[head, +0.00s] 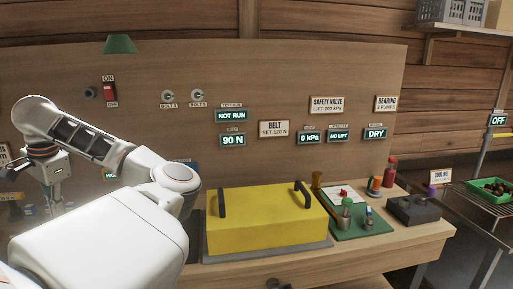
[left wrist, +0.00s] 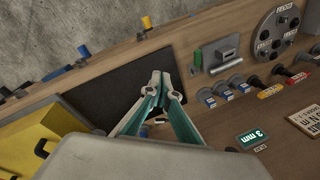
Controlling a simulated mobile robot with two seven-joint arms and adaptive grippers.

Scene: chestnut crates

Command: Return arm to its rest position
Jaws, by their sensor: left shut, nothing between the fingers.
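My left arm (head: 90,136) comes in from the left of the head view, bent at the elbow, in front of the wooden panel. My left gripper (head: 55,200) points down at the far left of that view, partly cut off by my own arm. In the left wrist view the gripper (left wrist: 161,82) shows its two teal-and-grey fingers meeting at the tips, with nothing held. A dark flat panel (left wrist: 112,78) lies behind the fingertips. My right gripper is in neither view.
A yellow box (head: 262,222) with two black handles sits on the bench, right of my arm. A green mat (head: 375,229) with small tools and a dark box (head: 414,208) stand farther right. The upright panel (head: 230,75) carries switches and displays. A green tray (head: 478,191) is at far right.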

